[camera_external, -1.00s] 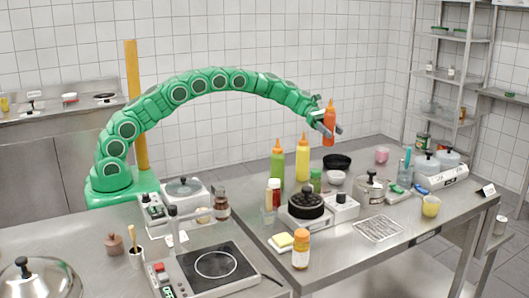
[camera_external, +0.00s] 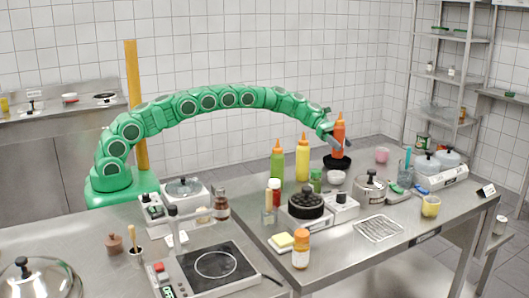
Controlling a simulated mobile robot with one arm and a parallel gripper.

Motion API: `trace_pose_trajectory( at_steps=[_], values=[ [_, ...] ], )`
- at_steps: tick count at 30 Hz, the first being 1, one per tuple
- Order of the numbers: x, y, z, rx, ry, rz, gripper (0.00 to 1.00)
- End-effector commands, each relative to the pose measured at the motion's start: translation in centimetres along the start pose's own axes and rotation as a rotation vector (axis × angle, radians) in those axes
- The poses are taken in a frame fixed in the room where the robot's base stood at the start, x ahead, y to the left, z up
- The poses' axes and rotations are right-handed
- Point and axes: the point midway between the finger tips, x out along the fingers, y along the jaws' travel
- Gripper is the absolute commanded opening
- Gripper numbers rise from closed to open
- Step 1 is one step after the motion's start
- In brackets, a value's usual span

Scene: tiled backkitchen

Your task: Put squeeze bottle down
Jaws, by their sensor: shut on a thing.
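The squeeze bottle (camera_external: 338,135) is orange-red with a pointed orange tip and stands upright in my gripper (camera_external: 337,145). My gripper is shut on it, low on its body, at the far side of the right steel table. In the picture the bottle's lower end lies in front of or just above a black bowl (camera_external: 338,163). I cannot tell whether the bottle touches anything below. A green squeeze bottle (camera_external: 278,164) and a yellow squeeze bottle (camera_external: 302,159) stand to the left on the same table (camera_external: 345,262).
A white bowl (camera_external: 336,177), a green-lidded jar (camera_external: 316,181), a steel pot (camera_external: 369,188) and a pink cup (camera_external: 382,155) stand near the black bowl. A scale (camera_external: 440,177) with containers is to the right.

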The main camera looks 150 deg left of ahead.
Motion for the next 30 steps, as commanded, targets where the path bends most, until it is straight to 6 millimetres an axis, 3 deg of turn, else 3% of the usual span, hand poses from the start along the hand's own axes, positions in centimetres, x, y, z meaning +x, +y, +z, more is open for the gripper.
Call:
trace_pose_trajectory(
  at_steps=[7,20,21,25,30],
  values=[
    [1.1,0.2,-2.7,0.000,0.000,0.001,0.19],
    [1.4,0.1,-3.1,0.001,0.000,0.001,0.19],
    [1.4,0.1,-3.1,0.001,0.000,0.001,0.63],
    [1.4,0.1,-3.1,0.001,0.000,0.001,0.82],
    [1.4,0.1,-3.1,0.001,0.000,0.001,0.82]
  ],
)
